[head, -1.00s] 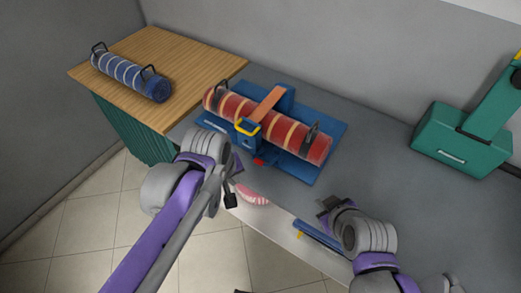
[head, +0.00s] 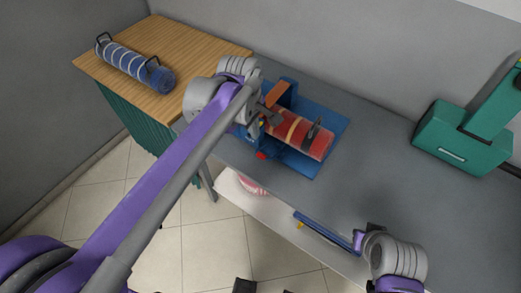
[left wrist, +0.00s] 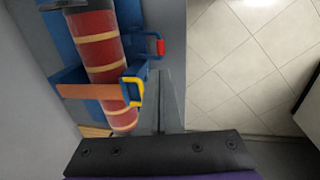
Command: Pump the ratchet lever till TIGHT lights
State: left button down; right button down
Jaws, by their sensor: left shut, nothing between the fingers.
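The red rolled bundle (head: 302,134) with cream bands lies in a blue cradle (head: 335,122), with an orange strap (head: 277,94) over it. The yellow lever handle (left wrist: 134,90) shows beside the roll in the left wrist view; in the head view my left arm mostly covers it. My left gripper (head: 270,112) is shut and empty over the strap area. Its fingers (left wrist: 172,100) are just right of the yellow handle in the left wrist view; contact is unclear. My right gripper (head: 366,234) is by the front edge, its jaws unclear. No lit TIGHT lamp is visible.
A red part (head: 262,155) is on the cradle's front. A blue striped roll (head: 135,66) lies on the wooden table (head: 200,48) at left. A green machine (head: 450,130) stands at right. The grey counter (head: 385,170) between is clear.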

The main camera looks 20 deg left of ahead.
aim_at(261, 155)
pick_arm(q)
jog(key=f, duration=0.4)
jog(key=w+f, duration=0.1)
jog(key=f, duration=0.3)
jog(key=w+d+f, duration=0.1)
jog(key=f, duration=0.4)
jog(key=shift+w+b, duration=0.25)
jog(key=shift+b, duration=0.1)
jog(key=shift+a, duration=0.1)
